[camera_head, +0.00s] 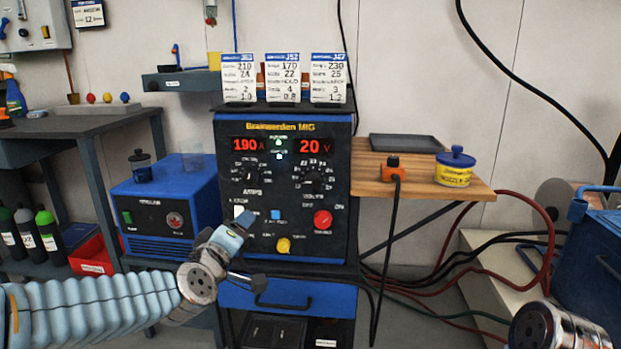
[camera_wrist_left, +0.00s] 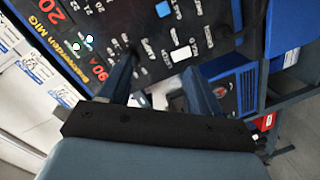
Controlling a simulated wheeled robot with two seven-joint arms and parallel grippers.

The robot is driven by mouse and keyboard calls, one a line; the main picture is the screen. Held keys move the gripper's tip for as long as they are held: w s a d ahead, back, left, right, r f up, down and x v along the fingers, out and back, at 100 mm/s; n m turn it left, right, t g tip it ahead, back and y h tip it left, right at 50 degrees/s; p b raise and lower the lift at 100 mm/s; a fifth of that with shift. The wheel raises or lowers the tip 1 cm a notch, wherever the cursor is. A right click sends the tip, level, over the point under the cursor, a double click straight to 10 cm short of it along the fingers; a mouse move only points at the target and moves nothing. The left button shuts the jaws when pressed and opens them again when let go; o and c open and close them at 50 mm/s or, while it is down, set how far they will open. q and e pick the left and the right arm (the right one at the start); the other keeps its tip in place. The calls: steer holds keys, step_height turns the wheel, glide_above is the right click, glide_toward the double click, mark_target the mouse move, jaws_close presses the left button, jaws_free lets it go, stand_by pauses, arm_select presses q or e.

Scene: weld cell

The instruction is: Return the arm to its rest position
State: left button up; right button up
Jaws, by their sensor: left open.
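My left arm comes in from the left in the head view, bent at its wrist, in front of the welding machine (camera_head: 283,190). My left gripper (camera_head: 248,246) is near the lower left of the machine's front panel. In the left wrist view, its two dark fingers (camera_wrist_left: 160,82) stand apart with nothing between them. The panel (camera_wrist_left: 180,25), with its knobs and buttons, lies beyond the fingers; I cannot tell the exact gap. Part of my right arm (camera_head: 556,328) shows at the bottom right edge of the head view; its gripper is out of frame.
Three cards (camera_head: 283,78) stand on top of the machine. A blue box unit (camera_head: 168,212) is to its left. A wooden side shelf (camera_head: 419,176) on the right holds an orange-based plug (camera_head: 393,172), a yellow-blue tub (camera_head: 455,168) and a dark tray (camera_head: 407,143). Cables hang below.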

arm_select(q)
steer(key=s+d+f+m+g+h+p, duration=0.1)
steer(key=s+f+m+g, duration=0.15)
steer(key=f, duration=0.65)
steer(key=s+d+f+m+g+p, duration=0.1)
steer(key=d+f+g+p, duration=0.15)
steer(key=f, duration=0.75)
steer(key=s+d+f+m+g+h+p, duration=0.1)
steer(key=s+f+m+g, duration=0.15)
steer(key=f, duration=0.65)
steer(key=s+d+f+m+g+p, duration=0.1)
steer(key=s+f+g, duration=0.3)
steer(key=s+f, duration=0.3)
steer(key=s+d+f+m+g+h+p, duration=0.1)
steer(key=s+f+g, duration=0.3)
steer(key=s+f, duration=0.4)
steer(key=s+d+p, duration=0.1)
steer(key=s, duration=0.4)
steer(key=shift+m, duration=0.3)
